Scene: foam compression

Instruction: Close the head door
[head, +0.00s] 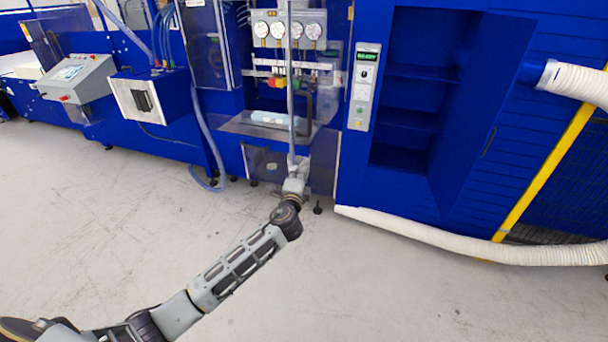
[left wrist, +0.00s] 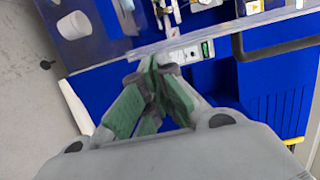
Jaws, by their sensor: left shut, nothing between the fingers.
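The head door shows in the head view as a clear panel with a long grey upright edge (head: 290,85), standing out in front of the blue machine. A dark curved handle (head: 308,108) shows just right of that edge. My left gripper (head: 294,168) is at the lower end of the edge, its fingers shut and empty. In the left wrist view the shut green-padded fingers (left wrist: 154,64) are right at the door's grey edge (left wrist: 225,34); I cannot tell whether they touch it. The dark handle (left wrist: 275,48) is to their right. My right gripper is not in view.
A panel with a green display (head: 364,85) and an open blue cabinet (head: 415,90) stand to the right. A white hose (head: 460,243) lies on the floor. The front floor is otherwise clear.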

